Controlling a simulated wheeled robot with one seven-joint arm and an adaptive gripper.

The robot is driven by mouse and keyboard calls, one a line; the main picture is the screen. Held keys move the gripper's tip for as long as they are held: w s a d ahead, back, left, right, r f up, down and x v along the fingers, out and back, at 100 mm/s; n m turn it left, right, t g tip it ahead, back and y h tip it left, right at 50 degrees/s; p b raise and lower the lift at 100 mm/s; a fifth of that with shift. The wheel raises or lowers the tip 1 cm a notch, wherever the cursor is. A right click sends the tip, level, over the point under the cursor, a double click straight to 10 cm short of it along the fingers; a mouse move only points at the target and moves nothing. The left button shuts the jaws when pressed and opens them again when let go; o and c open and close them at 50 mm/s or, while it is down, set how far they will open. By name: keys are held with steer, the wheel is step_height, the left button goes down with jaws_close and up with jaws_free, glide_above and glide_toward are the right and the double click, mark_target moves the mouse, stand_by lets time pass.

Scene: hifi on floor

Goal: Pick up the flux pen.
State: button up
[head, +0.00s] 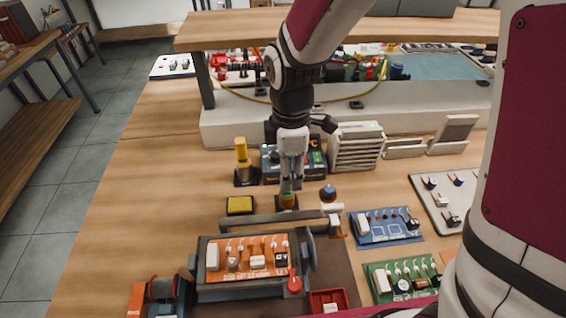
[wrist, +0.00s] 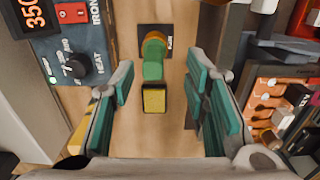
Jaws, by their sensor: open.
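The flux pen (wrist: 153,71) stands in a small dark base (wrist: 146,31). My gripper (wrist: 163,98) is open, with one teal-padded finger on each side of the pen and a visible gap on both sides. In the head view my gripper (head: 290,180) points down above the pen.
A blue-topped bottle (head: 328,194) stands close on the right. A board holder (head: 250,292) with an orange board lies in front.

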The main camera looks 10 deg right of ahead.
steer(key=shift+w+a+f, duration=0.1)
steer(key=shift+w+f, duration=0.1)
steer(key=shift+f, duration=1.15)
steer(key=shift+w+a+f, duration=0.1)
steer(key=shift+w+f, duration=0.1)
steer(key=shift+f, duration=1.15)
jaws_close()
